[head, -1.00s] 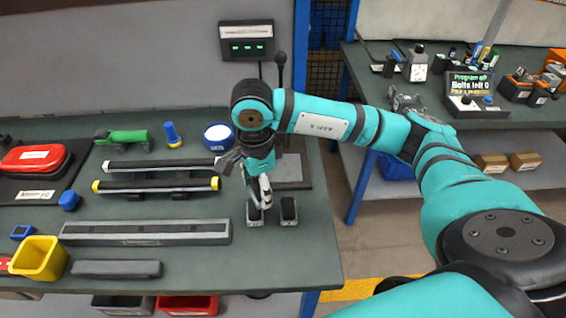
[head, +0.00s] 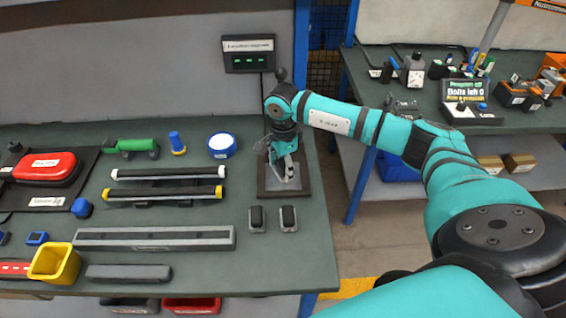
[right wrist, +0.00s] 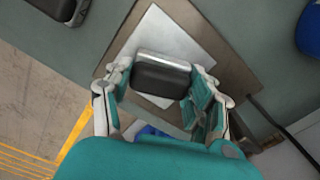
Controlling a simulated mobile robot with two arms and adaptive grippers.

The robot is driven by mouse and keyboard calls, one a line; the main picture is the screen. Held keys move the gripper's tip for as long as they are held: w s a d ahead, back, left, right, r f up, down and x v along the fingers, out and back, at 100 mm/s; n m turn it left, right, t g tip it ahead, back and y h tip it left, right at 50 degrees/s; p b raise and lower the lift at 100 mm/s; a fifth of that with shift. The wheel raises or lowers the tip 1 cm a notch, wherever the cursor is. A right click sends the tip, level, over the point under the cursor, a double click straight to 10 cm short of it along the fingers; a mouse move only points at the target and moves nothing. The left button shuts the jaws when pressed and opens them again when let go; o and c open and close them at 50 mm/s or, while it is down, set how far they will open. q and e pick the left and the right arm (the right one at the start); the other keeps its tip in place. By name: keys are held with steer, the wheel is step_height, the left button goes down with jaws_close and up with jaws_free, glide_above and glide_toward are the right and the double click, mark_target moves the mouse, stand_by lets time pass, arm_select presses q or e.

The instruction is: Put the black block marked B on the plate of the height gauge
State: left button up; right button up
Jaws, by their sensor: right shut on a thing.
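My right gripper (head: 284,172) is over the height gauge's plate (head: 293,186) at the back right of the bench. In the right wrist view its fingers are shut on a black block (right wrist: 160,77) with a pale edge. The block is above the silver plate (right wrist: 150,32); whether it touches is hard to tell. In the head view the fingers mostly hide it. No letter is readable on it. Two other black blocks, a left one (head: 257,219) and a right one (head: 288,218), stand on the bench in front of the gauge. My left gripper is not in view.
A display box (head: 249,54) with green lights is on the wall behind the gauge. Black bars (head: 165,193), a long grey rail (head: 154,238) and a yellow bin (head: 54,263) lie to the left. The bench's right edge is close to the gauge.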

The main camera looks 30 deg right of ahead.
mark_target(283, 165)
steer(key=shift+f+b, duration=0.25)
steer(key=shift+b, duration=0.05)
steer(key=o, duration=1.4)
steer(key=shift+o, duration=0.2)
steer(key=shift+r, duration=0.1)
steer(key=shift+r, duration=0.2)
step_height(283, 165, up, 12)
steer(key=b, duration=0.2)
steer(key=shift+b, duration=0.4)
steer(key=shift+f, duration=0.2)
